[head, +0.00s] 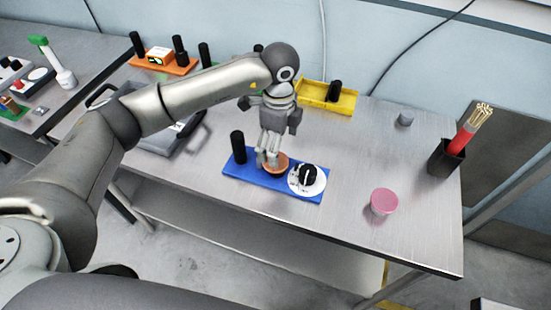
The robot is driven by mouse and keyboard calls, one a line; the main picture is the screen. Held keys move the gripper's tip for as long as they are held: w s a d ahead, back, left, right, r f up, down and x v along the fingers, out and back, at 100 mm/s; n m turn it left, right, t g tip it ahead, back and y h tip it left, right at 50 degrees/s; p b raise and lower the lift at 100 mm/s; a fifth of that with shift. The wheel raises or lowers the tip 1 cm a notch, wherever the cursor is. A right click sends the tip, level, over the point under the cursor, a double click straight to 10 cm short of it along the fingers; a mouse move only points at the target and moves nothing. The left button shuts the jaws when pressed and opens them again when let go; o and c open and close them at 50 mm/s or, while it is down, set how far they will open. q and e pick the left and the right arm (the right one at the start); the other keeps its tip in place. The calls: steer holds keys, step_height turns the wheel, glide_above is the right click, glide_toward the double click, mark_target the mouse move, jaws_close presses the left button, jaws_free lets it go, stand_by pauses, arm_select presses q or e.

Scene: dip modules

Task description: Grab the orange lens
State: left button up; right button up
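The orange lens (281,167) is a round, orange-brown piece in the middle of the blue module (312,198), partly covered by my gripper. My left gripper (268,160) points down at the lens's left side, with its fingertips at or touching the rim. The fingers look close together, but I cannot tell whether they grip the lens. My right gripper is not in view.
On the blue module, a black peg (238,147) stands left and a white disc (318,185) with a black part sits right. A pink round piece (384,201), a black holder (446,158), a yellow tray (335,106) and an orange module (165,66) are around.

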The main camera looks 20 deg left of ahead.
mark_target(284, 161)
arm_select(q)
steer(key=shift+s+f+p, duration=0.1)
steer(key=shift+f+p, duration=0.25)
steer(key=f, duration=0.1)
steer(key=f+p, duration=0.1)
steer(key=f, duration=0.1)
steer(key=shift+s+a+f+p, duration=0.1)
steer(key=shift+a+f+p, duration=0.1)
steer(key=shift+f+p, duration=0.1)
steer(key=shift+f, duration=0.45)
steer(key=c, duration=0.9)
